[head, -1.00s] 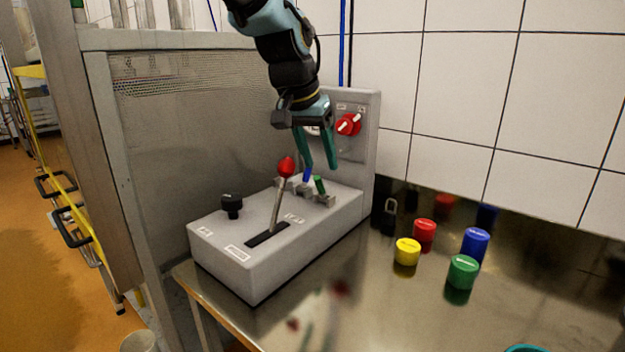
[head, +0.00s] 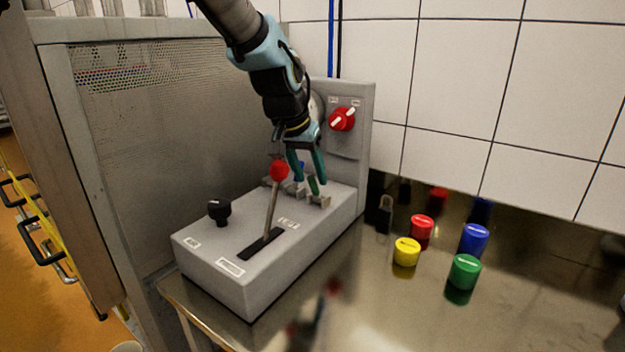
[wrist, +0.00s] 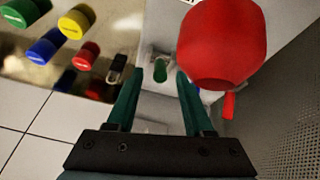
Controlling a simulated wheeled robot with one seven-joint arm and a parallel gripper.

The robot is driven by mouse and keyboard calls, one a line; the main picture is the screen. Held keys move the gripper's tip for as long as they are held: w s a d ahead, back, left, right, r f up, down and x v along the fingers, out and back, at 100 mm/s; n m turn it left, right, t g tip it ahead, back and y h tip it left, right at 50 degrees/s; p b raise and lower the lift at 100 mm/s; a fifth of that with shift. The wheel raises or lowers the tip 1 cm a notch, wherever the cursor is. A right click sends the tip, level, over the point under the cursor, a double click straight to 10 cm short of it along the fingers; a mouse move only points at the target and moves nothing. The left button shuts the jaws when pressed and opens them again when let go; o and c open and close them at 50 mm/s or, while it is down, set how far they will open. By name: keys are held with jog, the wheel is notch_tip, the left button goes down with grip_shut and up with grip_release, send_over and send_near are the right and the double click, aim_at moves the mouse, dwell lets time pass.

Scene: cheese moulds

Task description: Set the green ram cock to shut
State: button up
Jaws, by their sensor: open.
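The green ram cock (head: 313,186) is a small green handle on a grey fitting, on top of the grey control box (head: 215,275). It stands up, leaning slightly; I cannot read whether it is open or shut. My gripper (head: 310,182) is low over it with the jaws open. In the wrist view the green cock (wrist: 160,68) shows between the two teal fingertips (wrist: 160,76), with a gap on each side. I see no clear contact.
A lever with a red ball (head: 279,170) stands close to my fingers; the ball looms large in the wrist view (wrist: 222,45). A blue cock (head: 299,169) is beside the green one. A black knob (head: 219,210), red rotary switch (head: 342,119) and padlock (head: 385,214) are nearby.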

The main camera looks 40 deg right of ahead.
aim_at(313, 183)
jog(key=shift+x, duration=1.75)
grip_shut()
